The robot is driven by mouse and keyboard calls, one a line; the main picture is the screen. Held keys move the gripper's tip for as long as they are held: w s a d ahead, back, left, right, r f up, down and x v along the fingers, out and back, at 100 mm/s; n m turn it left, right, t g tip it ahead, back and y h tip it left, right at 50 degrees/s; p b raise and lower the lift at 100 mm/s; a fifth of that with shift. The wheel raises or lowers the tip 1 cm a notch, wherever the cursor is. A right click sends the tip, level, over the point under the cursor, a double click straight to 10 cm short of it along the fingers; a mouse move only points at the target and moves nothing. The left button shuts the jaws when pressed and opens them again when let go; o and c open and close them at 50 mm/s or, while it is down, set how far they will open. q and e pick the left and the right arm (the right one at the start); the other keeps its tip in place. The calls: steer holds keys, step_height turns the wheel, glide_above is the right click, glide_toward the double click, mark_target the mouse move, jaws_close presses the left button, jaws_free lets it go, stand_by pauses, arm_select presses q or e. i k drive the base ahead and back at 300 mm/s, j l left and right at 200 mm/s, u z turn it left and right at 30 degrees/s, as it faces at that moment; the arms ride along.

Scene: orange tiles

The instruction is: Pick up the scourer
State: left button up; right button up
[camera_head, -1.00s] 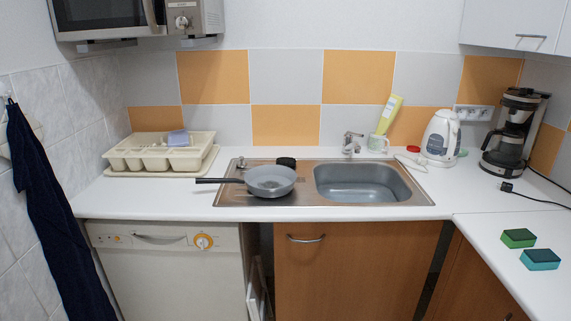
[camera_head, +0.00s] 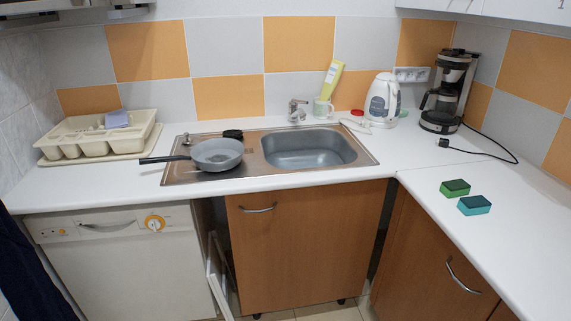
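Two scourers lie flat on the white counter at the right in the head view. One is green with a dark top (camera_head: 455,188). The other is blue-teal with a dark top (camera_head: 474,205) and lies just in front and to the right of the green one, close beside it. A small dark round item (camera_head: 233,134) sits behind the pan; I cannot tell what it is. Neither of my grippers is in view.
A frying pan (camera_head: 217,155) stands on the steel drainboard beside the sink (camera_head: 308,148). A kettle (camera_head: 383,99), a coffee maker (camera_head: 447,92) and its loose cable stand behind the scourers. A beige dish rack (camera_head: 97,135) is at the left. The right counter (camera_head: 520,240) around the scourers is clear.

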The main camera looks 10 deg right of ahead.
mark_target(234, 134)
steer(key=i+l+u, duration=0.1)
steer(key=u, duration=0.25)
steer(key=i+l+u, duration=0.15)
steer(key=u, duration=0.2)
steer(key=i+l+u, duration=0.2)
steer(key=u, duration=0.15)
